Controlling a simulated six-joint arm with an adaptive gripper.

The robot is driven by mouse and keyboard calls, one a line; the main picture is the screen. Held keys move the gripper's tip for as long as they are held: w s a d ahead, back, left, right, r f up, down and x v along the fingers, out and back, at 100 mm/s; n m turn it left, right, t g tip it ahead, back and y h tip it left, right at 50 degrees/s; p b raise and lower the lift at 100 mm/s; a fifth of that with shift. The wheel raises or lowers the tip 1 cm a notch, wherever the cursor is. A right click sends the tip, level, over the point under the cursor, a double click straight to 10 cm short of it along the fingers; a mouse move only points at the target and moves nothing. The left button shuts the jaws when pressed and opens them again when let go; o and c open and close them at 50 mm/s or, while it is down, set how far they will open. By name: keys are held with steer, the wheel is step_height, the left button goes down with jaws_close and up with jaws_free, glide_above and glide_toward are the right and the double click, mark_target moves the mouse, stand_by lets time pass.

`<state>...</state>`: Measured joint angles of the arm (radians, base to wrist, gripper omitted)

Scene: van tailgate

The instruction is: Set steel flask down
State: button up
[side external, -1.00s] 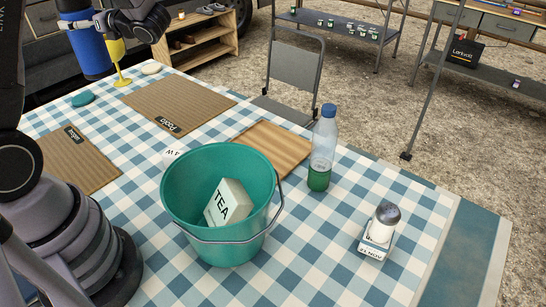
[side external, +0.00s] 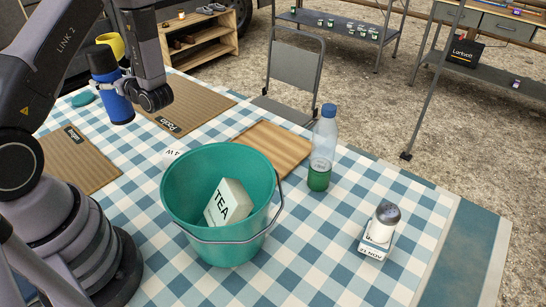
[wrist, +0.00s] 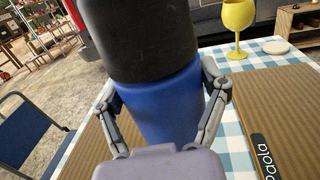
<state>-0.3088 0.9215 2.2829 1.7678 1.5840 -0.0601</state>
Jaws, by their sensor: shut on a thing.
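The steel flask (side external: 115,99) has a blue body and a dark upper part; it also shows large in the wrist view (wrist: 160,105). My gripper (side external: 128,92) is shut around the blue body, with one finger on each side in the wrist view (wrist: 165,100). The flask looks upright or nearly so, over the far left part of the table. Its base is hidden in the wrist view, and I cannot tell whether it touches the table. A brown mat tagged Paola (side external: 197,97) lies just to its right.
A yellow goblet (wrist: 238,20) stands behind the flask. Another brown mat (side external: 78,165) lies nearer my base. A teal bucket (side external: 195,230) holds a TEA box (side external: 228,203).

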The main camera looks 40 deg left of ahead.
step_height(320, 180, down, 12)
steer(key=shift+r, duration=0.1)
stand_by(0.4)
steer(key=o, duration=1.2)
steer(key=shift+o, duration=0.2)
steer(key=d, duration=0.4)
steer(key=w+d, duration=0.1)
steer(key=d, duration=0.2)
steer(key=shift+d, duration=0.1)
step_height(320, 180, up, 17)
steer(key=n+g+h, duration=0.5)
steer(key=n+h, duration=0.2)
steer(key=n, duration=0.4)
glide_above(130, 118)
steer(key=s+d, duration=0.4)
steer(key=d, duration=0.5)
steer(key=s+d+r+n+t+h, duration=0.3)
steer(key=s+d+r+t+h, duration=0.1)
steer(key=d, duration=0.4)
steer(key=s+d+r+n+t+h, duration=0.2)
steer(key=s+d+r+t+h, duration=0.3)
steer(key=d+r+t+h, duration=0.2)
step_height(130, 118, up, 2)
steer(key=shift+s+d+n+t, duration=0.2)
steer(key=shift+d+n+t, duration=0.2)
steer(key=shift+d+t, duration=0.35)
